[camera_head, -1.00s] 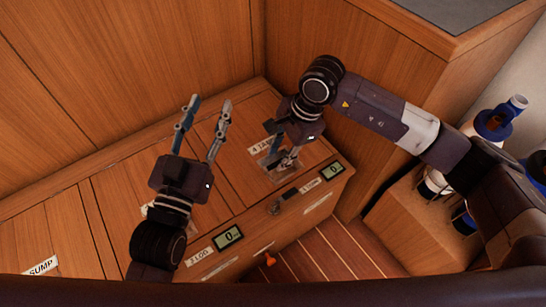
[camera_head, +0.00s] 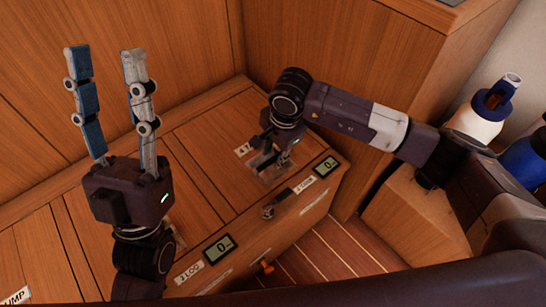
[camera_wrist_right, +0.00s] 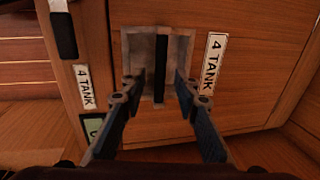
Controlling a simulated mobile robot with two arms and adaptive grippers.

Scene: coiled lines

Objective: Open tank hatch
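The wooden hatch (camera_head: 222,128) labelled 4 TANK lies flat and closed in the bench top. It fills much of the right wrist view (camera_wrist_right: 255,65). Its recessed metal pull (camera_wrist_right: 186,48) has a dark bar (camera_wrist_right: 161,55) across the opening, beside the 4 TANK label (camera_wrist_right: 212,62). My right gripper (camera_wrist_right: 160,88) is open, its fingertips at the recess on either side of the bar. I cannot tell whether they touch it. In the head view my right gripper (camera_head: 267,160) partly hides the recess and label. My left gripper (camera_head: 105,52) is open and empty, pointing up.
The bench front carries small digital displays (camera_head: 217,248), labels, a dark latch (camera_head: 281,201) and an orange knob (camera_head: 264,268). A wooden wall rises behind. White and blue bottles (camera_head: 480,118) stand at the right. Striped floor (camera_head: 325,250) shows below.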

